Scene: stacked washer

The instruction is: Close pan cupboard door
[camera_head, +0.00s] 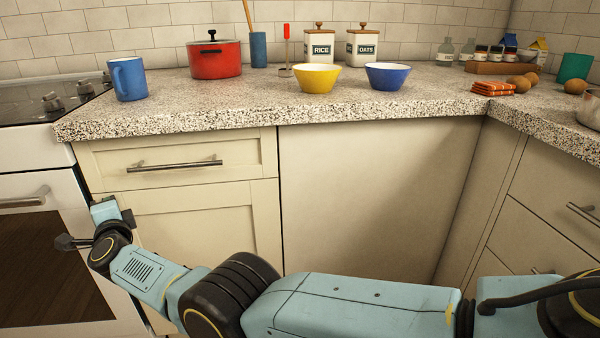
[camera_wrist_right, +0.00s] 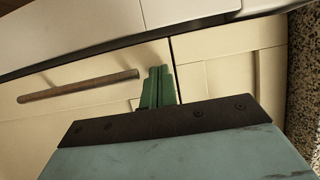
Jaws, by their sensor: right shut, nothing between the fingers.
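The cream cupboard door (camera_head: 205,225) is below the drawer at the left end of the counter. Its front looks flush or nearly flush with the drawer; my arm covers its lower part. In the right wrist view, turned sideways, the door (camera_wrist_right: 60,115) carries a bar handle (camera_wrist_right: 78,87). My right gripper (camera_wrist_right: 157,88) is shut and empty, its green fingers at the door's upper part, beside the handle's end. I cannot tell whether they touch the door. In the head view the right gripper (camera_head: 126,217) is at the door's upper left. My left gripper is out of view.
The drawer (camera_head: 180,160) above the door is shut. A white oven (camera_head: 40,250) stands close at the left. The counter (camera_head: 230,115) overhangs and holds a blue mug (camera_head: 128,79), red pot (camera_head: 215,60) and bowls. The plain panel (camera_head: 370,190) to the right has free room before it.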

